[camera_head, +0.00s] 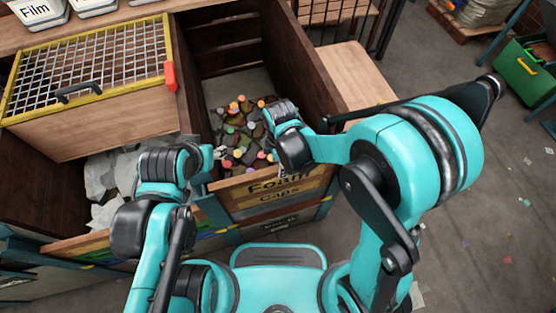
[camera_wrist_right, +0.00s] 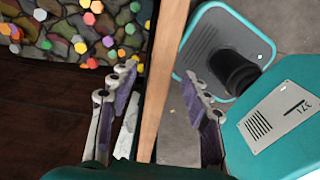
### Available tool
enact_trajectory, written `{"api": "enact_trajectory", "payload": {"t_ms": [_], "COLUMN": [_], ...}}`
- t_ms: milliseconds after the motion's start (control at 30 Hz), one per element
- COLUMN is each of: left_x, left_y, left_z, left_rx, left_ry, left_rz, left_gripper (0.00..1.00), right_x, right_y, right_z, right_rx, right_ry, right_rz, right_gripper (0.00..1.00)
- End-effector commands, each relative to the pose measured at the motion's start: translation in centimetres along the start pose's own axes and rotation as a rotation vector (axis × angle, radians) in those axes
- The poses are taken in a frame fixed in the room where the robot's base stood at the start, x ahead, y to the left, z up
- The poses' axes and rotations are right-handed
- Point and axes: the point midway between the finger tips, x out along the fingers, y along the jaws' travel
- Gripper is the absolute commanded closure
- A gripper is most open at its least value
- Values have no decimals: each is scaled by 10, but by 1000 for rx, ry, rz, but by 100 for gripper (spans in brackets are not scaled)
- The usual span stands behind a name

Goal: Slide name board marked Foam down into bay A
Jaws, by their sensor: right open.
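The name board marked Foam (camera_head: 243,189) stands at the front of the middle bay, above a board marked Caps (camera_head: 290,196); its lettering is partly covered by my right wrist. I cannot read a letter A on any bay. In the right wrist view, my right gripper (camera_wrist_right: 158,82) is open, with one finger on each side of a wooden top edge (camera_wrist_right: 162,62), probably the Foam board's. I see gaps beside that edge. My left gripper (camera_head: 214,157) is at the left end of the board; its fingers are too small to judge.
The middle bay holds dark lumps and coloured caps (camera_head: 240,128). A yellow-framed mesh lid (camera_head: 100,62) covers part of the left bay, which holds pale scraps (camera_head: 100,178). White bins (camera_head: 38,10) stand at the back.

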Motion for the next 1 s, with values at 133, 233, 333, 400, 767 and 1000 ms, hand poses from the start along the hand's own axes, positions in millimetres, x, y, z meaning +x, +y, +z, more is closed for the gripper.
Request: {"api": "enact_trajectory", "payload": {"t_ms": [133,233,333,400,767,1000], "left_x": [2,8,14,18,26,26], "left_y": [0,0,0,0,0,0], "left_z": [2,6,10,13,19,19], "left_rx": [0,0,0,0,0,0], "left_ry": [0,0,0,0,0,0], "left_rz": [0,0,0,0,0,0], "left_gripper": [52,52,52,52,52,52], "right_x": [13,28,45,56,82,82], "right_y": [0,0,0,-1,-1,-1], "right_z": [-4,-4,-4,-3,-3,-3], "right_rx": [-38,-38,-37,-36,-35,-34], "right_ry": [-2,-2,-2,-2,-2,-2], "right_rz": [-12,-12,-12,-11,-11,-10], "right_gripper": [52,52,52,52,52,57]}}
